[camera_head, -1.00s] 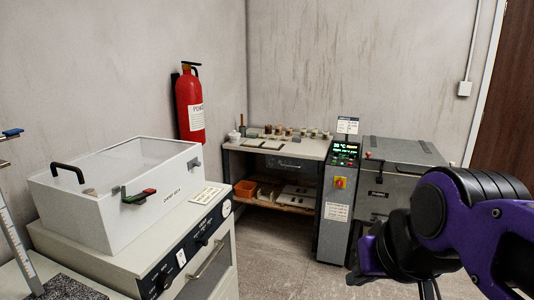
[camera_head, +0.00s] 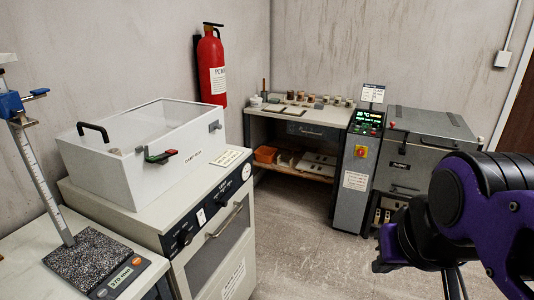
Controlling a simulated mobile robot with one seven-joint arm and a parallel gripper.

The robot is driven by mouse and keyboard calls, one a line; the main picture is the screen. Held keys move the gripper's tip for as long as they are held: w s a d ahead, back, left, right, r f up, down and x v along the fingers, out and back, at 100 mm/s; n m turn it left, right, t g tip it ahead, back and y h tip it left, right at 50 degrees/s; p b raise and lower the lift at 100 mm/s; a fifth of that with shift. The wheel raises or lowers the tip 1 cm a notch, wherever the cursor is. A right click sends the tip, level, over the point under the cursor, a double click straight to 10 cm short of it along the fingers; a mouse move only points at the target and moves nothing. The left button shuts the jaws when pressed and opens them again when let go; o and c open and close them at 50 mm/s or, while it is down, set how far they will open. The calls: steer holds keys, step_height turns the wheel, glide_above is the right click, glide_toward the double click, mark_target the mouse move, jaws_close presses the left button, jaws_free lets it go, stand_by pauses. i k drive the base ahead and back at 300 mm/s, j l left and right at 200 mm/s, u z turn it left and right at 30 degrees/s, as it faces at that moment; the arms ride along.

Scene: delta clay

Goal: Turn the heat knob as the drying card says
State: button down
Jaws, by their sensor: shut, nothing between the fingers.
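The white drying cabinet has a black control strip (camera_head: 205,212) on its front with dark knobs, one of them a black knob (camera_head: 184,239) at its left part. Markings on the strip are too small to read. A pale card with print (camera_head: 231,158) lies on the cabinet top, right of the clear-lidded white box; its text is unreadable, and I cannot tell if it is the drying card. My gripper (camera_head: 454,284) is at the lower right, shut and empty, well away from the cabinet; its tips are cut off by the bottom edge.
The clear-lidded box (camera_head: 140,180) stands on the cabinet. A height stand and digital balance (camera_head: 122,275) are at lower left. A bench (camera_head: 270,125), grey control column (camera_head: 355,185) and grey kiln-like box (camera_head: 410,150) stand behind. Bare floor (camera_head: 305,235) lies between.

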mark_target(185, 238)
steer(key=u, duration=1.3)
steer(key=i+l, duration=0.3)
steer(key=l, duration=0.15)
steer(key=i+l, duration=0.6)
steer(key=l, duration=0.25)
steer(key=k+j+z, duration=0.3)
steer(key=k+l, duration=0.05)
steer(key=k, duration=0.05)
